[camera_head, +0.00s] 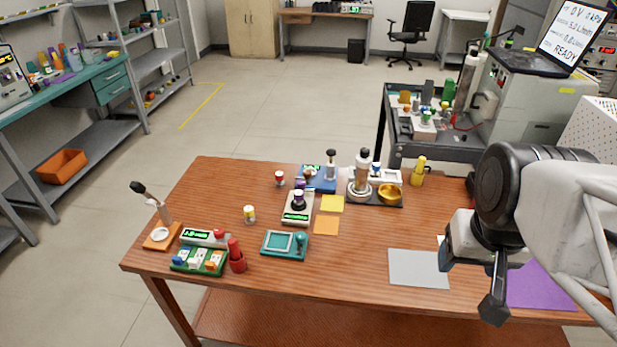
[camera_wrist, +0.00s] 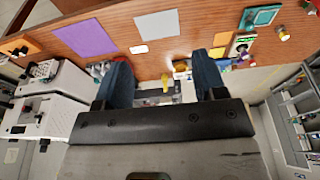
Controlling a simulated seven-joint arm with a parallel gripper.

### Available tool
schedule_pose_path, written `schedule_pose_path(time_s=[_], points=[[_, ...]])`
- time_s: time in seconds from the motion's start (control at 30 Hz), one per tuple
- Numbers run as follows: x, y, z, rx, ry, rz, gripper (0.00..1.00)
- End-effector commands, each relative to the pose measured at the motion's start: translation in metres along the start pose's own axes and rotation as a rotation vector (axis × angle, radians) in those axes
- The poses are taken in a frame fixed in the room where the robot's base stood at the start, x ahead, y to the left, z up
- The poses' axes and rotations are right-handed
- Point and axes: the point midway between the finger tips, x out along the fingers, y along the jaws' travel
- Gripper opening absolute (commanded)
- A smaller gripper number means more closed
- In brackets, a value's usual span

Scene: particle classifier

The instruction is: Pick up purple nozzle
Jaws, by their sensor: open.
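A small dark purple piece (camera_head: 298,198), which looks like the purple nozzle, stands on the white scale (camera_head: 294,218) left of the table's middle. A second small purple piece (camera_head: 300,184) shows just behind it, partly hidden. My gripper (camera_head: 492,308) is over the right part of the table, well to the right of both pieces. In the wrist view my gripper (camera_wrist: 162,70) has its two dark blue fingers wide apart with nothing held between them. The scale also shows in the wrist view (camera_wrist: 242,44), where the purple piece is too small to make out.
A yellow bottle-like piece (camera_head: 418,172), a gold bowl (camera_head: 389,193) and a tall grey-and-white device (camera_head: 361,175) stand along the back edge. A grey mat (camera_head: 418,268) and a purple mat (camera_head: 540,287) lie at right. A teal tray (camera_head: 285,244) sits in front of the scale.

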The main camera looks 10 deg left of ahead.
Motion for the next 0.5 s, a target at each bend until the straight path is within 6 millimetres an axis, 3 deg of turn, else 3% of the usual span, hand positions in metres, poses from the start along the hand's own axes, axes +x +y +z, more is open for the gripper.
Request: schedule_pose_path(time_s=[0.27, 0.5], points=[[0.009, -0.015, -0.02, 0.068, -0.045, -0.069, 0.64], [0.027, -0.045, -0.058, 0.203, -0.131, -0.192, 0.64]])
